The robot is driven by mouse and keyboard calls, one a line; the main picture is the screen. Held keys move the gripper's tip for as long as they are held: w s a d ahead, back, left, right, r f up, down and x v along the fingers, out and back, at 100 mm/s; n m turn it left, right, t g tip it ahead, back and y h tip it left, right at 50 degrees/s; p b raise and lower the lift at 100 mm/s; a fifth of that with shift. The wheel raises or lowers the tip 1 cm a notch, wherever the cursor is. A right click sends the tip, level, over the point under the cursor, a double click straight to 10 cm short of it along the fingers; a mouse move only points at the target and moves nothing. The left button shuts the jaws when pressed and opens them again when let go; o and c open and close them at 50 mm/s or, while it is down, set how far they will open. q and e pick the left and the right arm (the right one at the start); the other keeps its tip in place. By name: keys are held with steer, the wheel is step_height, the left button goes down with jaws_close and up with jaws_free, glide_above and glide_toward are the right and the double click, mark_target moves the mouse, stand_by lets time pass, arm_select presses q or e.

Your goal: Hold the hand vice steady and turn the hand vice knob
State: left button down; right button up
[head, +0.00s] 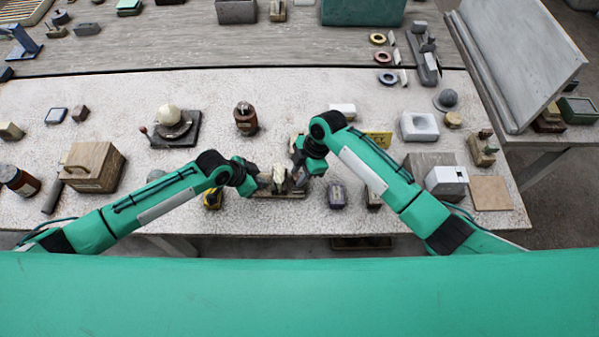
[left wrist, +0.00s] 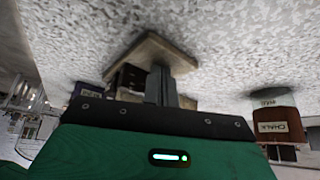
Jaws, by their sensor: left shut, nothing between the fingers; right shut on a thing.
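The hand vice (head: 279,183) stands near the table's front edge, between my two grippers in the head view. It looks pale and worn, on a flat brown base. In the left wrist view a square brown base (left wrist: 168,48) with a dark block shows behind the fingers. My left gripper (head: 262,180) is shut and empty, close to the vice's left side; its fingertips also show in the left wrist view (left wrist: 161,84). My right gripper (head: 297,168) is shut on the hand vice from the right side. Its fingers and the knob are too small or hidden to make out.
A brown jar (head: 246,119) stands behind the vice. A wooden box (head: 92,166) stands left. Speckled table is clear between the vice and jar.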

arm_select(q)
steer(key=shift+s+a+f, duration=0.2)
steer(key=shift+a+f, duration=0.05)
steer(key=shift+f, duration=0.2)
arm_select(e)
steer(key=shift+s+f+m+t, duration=0.1)
steer(key=shift+m+t, duration=0.35)
steer(key=shift+m, duration=0.75)
steer(key=shift+s+f+m+t, duration=0.1)
steer(key=shift+m+t, duration=0.35)
steer(key=shift+m, duration=0.75)
steer(key=o, duration=1)
steer(key=shift+d+r, duration=0.1)
steer(key=shift+w+r, duration=0.1)
steer(key=v, duration=1.2)
steer(key=shift+d, duration=0.15)
arm_select(q)
steer(key=shift+r, duration=0.15)
